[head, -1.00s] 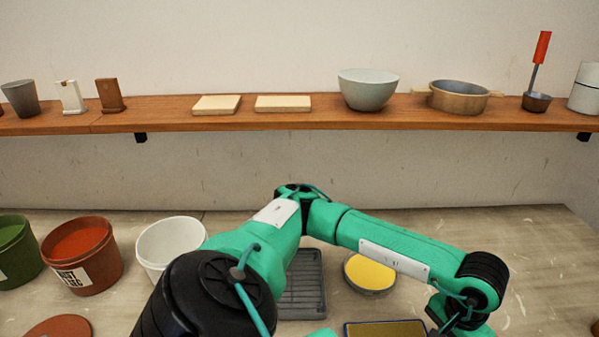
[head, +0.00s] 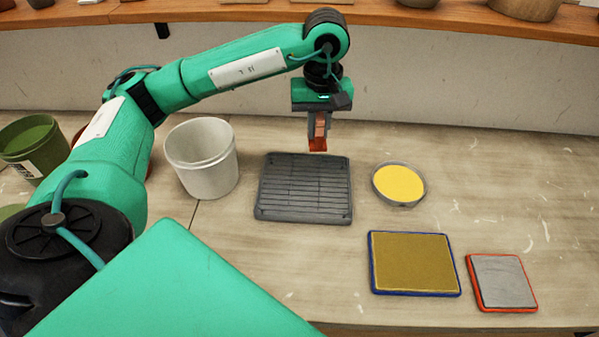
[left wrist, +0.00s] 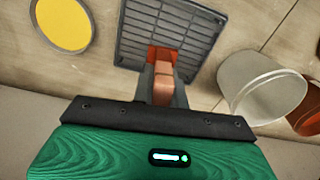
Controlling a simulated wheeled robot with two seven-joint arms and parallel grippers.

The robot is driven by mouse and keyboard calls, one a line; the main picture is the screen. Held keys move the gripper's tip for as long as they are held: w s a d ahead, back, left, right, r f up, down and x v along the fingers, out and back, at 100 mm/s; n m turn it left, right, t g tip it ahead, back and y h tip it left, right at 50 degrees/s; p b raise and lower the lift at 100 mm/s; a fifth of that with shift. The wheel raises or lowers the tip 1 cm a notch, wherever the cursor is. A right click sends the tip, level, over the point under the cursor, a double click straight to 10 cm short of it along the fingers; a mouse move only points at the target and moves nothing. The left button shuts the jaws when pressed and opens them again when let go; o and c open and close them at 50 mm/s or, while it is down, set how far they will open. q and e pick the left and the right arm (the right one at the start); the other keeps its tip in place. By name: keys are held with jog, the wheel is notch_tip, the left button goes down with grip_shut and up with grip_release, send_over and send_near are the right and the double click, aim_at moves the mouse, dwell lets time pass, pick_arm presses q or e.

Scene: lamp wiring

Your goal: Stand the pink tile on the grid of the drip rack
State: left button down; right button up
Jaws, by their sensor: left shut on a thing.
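My left gripper (head: 320,120) points down and is shut on the pink tile (head: 318,145), a small upright piece, pinkish between the fingers and orange-red at its lower end. In the left wrist view the gripper (left wrist: 164,88) holds the tile (left wrist: 161,56) in front of the drip rack. The drip rack (head: 264,205) is a dark grey tray with a slatted grid, lying flat on the table. The tile's lower end appears at the rack's back edge in the head view; a gap or contact there cannot be told. The rack also shows in the left wrist view (left wrist: 204,30). My right gripper is out of view.
A white bucket (head: 202,160) stands left of the rack, a green bucket (head: 35,150) farther left. A round yellow dish (head: 400,184) sits right of the rack. A blue-edged pad (head: 414,263) and a red-edged pad (head: 502,282) lie front right. A wooden shelf (head: 400,18) runs along the wall.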

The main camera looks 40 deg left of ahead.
pick_arm(q)
jog(key=a+r+n, duration=0.3)
jog(key=r, duration=0.2)
notch_tip(320, 180, down, 15)
jog(key=shift+w+r+p, duration=0.1)
jog(key=shift+w+p, duration=0.05)
jog(key=shift+p, duration=0.7)
notch_tip(320, 180, down, 4)
jog(key=shift+f+p, duration=0.1)
jog(key=shift+p, duration=0.4)
jog(key=shift+f, duration=0.15)
jog(key=c, duration=1.4)
grip_release()
